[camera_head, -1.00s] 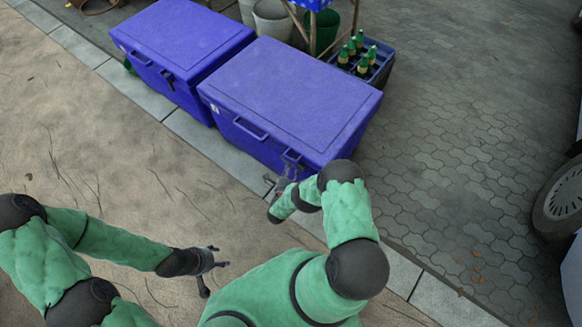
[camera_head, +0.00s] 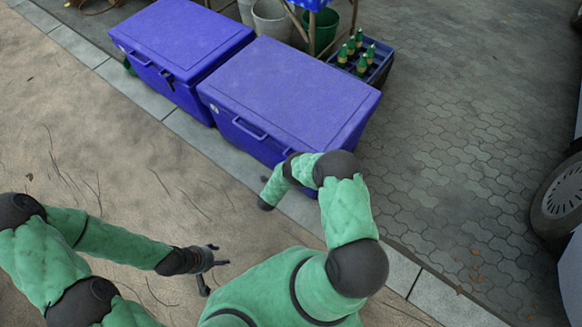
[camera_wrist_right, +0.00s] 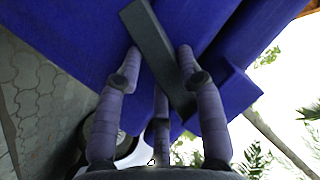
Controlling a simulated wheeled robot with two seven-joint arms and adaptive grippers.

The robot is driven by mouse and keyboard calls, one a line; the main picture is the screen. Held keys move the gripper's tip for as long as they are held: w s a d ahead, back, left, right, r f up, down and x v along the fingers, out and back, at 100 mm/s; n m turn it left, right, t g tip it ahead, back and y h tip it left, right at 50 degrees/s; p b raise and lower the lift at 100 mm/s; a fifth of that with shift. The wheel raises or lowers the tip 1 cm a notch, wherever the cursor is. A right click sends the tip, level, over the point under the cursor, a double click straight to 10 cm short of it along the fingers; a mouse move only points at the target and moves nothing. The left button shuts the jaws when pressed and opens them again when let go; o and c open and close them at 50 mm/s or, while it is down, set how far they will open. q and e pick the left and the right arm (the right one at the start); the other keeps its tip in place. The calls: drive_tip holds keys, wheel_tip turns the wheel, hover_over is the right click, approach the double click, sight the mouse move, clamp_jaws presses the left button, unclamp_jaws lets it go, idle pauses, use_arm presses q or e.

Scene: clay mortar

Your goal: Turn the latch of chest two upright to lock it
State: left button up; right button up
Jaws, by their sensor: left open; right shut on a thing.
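Two blue chests stand side by side in the head view. The nearer, right-hand chest (camera_head: 292,95) has its lid closed, and my right arm reaches its front near the right corner. In the right wrist view, my right gripper (camera_wrist_right: 160,62) is shut on a dark grey bar-shaped latch (camera_wrist_right: 150,35) against the blue chest wall (camera_wrist_right: 85,35). The bar runs slantwise between the fingers in that view. In the head view, my arm hides the right gripper and latch. My left gripper (camera_head: 215,262) is open and empty above the sandy ground, apart from the chests.
The other blue chest (camera_head: 180,42) stands to the left. A crate of green bottles (camera_head: 368,62) is behind the right chest, with buckets (camera_head: 272,20) farther back. A kerb (camera_head: 185,125) runs along the chest fronts. A vehicle wheel (camera_head: 560,200) is at the far right.

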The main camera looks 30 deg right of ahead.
drive_tip(key=shift+r+n+g+h+b, duration=0.15)
drive_tip(key=shift+n+g+h+b, duration=0.4)
drive_tip(key=shift+n+g, duration=1.05)
drive_tip(key=shift+n, duration=0.4)
drive_tip(key=o, duration=0.9)
drive_tip(key=shift+a+r, duration=0.1)
drive_tip(key=shift+a, duration=0.05)
drive_tip(key=v, duration=1.1)
drive_tip(key=shift+s+a+r, duration=0.15)
drive_tip(key=shift+s+a, duration=0.1)
drive_tip(key=shift+s, duration=0.05)
drive_tip(key=shift+w+t, duration=0.1)
drive_tip(key=shift+t, duration=0.2)
